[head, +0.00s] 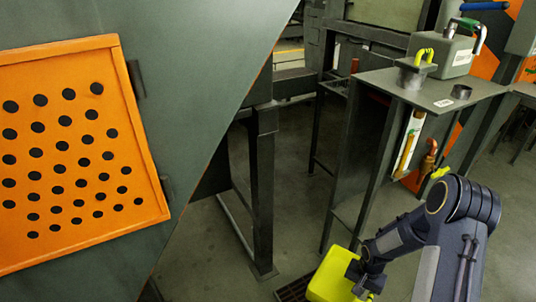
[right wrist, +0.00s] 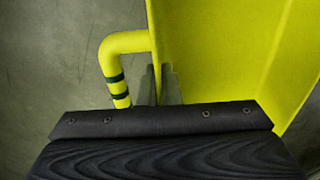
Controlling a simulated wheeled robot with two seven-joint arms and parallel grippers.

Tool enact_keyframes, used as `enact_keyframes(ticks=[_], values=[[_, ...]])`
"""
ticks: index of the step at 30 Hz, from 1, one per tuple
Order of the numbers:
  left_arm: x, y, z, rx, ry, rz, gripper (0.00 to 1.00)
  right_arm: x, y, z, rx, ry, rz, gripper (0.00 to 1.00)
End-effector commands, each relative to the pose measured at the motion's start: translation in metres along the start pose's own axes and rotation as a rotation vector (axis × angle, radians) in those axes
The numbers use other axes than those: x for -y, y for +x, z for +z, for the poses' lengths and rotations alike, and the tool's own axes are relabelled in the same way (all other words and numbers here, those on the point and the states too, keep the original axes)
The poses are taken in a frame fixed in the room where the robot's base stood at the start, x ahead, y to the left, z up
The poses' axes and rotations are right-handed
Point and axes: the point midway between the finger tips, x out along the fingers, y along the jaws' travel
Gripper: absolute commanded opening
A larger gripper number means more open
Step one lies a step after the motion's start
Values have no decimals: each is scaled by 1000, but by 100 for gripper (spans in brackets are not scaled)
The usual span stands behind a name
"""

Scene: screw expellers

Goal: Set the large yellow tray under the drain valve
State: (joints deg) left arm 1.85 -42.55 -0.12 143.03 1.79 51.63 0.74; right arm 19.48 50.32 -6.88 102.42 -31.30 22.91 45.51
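The large yellow tray (head: 328,276) is at the bottom of the head view, low over the floor and cut off by the frame. Its yellow wall (right wrist: 215,55) and a bent side handle (right wrist: 112,58) with dark bands fill much of the right wrist view. My right gripper (right wrist: 159,88) has one finger on each side of the tray's wall edge, close together, and appears shut on it beside the handle. The drain valve (head: 430,158), a copper-coloured fitting with a yellow lever, is on the machine to the upper right of the tray. My left gripper is out of view.
A grey metal stand (head: 385,90) with a grey can (head: 442,55) on top rises behind the tray. A dark floor grate (head: 292,290) lies by the tray. A large grey machine with an orange perforated panel (head: 75,150) fills the left. Open floor lies between.

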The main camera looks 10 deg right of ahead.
Motion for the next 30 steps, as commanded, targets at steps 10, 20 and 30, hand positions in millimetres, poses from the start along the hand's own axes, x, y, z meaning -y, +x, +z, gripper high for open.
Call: enact_keyframes(ticks=[10, 20, 30], values=[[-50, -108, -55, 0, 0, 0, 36, 78, -213, 35, -4, -393, 2, 0], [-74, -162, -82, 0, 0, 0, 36, 116, -331, 70, -9, -663, 20, 0], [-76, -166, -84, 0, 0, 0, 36, 121, -345, 78, -10, -711, 25, 0]])
